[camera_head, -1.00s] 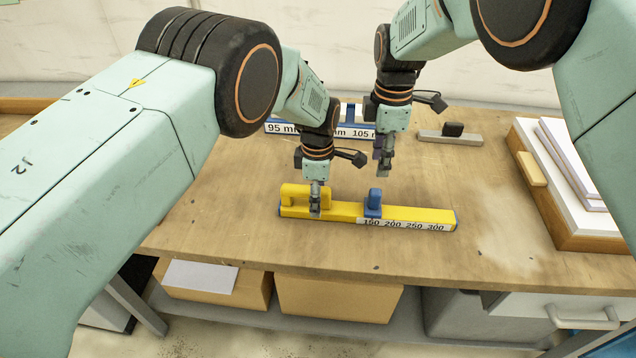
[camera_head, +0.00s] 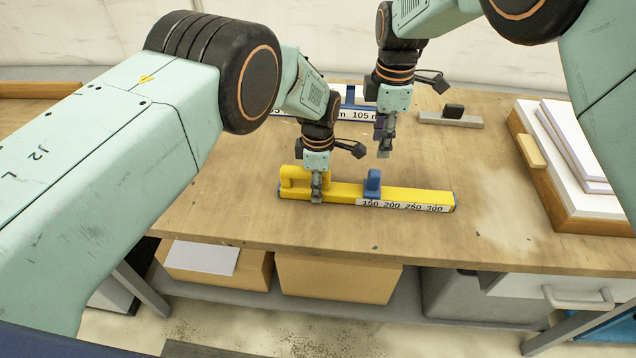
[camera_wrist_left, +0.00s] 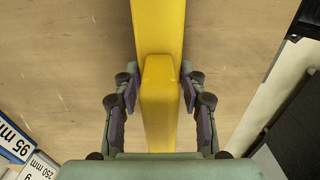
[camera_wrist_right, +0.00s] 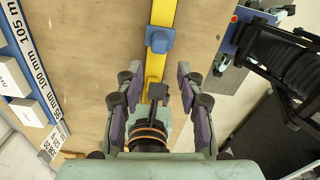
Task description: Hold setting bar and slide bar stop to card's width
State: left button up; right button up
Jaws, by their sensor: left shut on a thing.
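The yellow setting bar (camera_head: 335,193) lies on the wooden table, with a scale marked 150 to 300 on its right part. My left gripper (camera_head: 317,196) is shut on the bar's raised yellow handle at its left end; the fingers show on both sides of it in the left wrist view (camera_wrist_left: 160,88). The blue bar stop (camera_head: 373,183) sits on the bar near the 150 mark and also shows in the right wrist view (camera_wrist_right: 159,40). My right gripper (camera_head: 385,148) is open and empty above the table, behind the stop and apart from it.
A blue-edged rack with millimetre labels (camera_head: 362,114) stands at the back. A grey block with a black knob (camera_head: 450,120) lies right of it. A wooden tray (camera_head: 545,185) of white card stock stands at the right. The table right of the bar is clear.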

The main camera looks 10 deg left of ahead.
aim_at(376, 172)
pick_arm(q)
jog(key=shift+a+f, duration=0.1)
grip_shut()
pick_arm(e)
jog(key=shift+o, duration=1.2)
jog(key=d+y, duration=0.1)
jog(key=d+m, duration=0.1)
jog(key=d, duration=0.1)
jog(key=d+m+y, duration=0.1)
jog(key=d, duration=0.1)
jog(key=shift+w+r+y, duration=0.1)
jog(key=shift+r+y, duration=0.2)
jog(key=shift+r, duration=0.1)
pick_arm(q)
jog(key=shift+s, duration=0.1)
pick_arm(e)
jog(key=a+f, duration=0.1)
jog(key=f, duration=0.2)
jog(key=a+f+y, duration=0.1)
jog(key=a+f, duration=0.1)
jog(key=f, duration=0.2)
jog(key=a+f+y, duration=0.1)
jog(key=a+f, duration=0.1)
jog(key=f, duration=0.2)
jog(key=shift+f, duration=0.1)
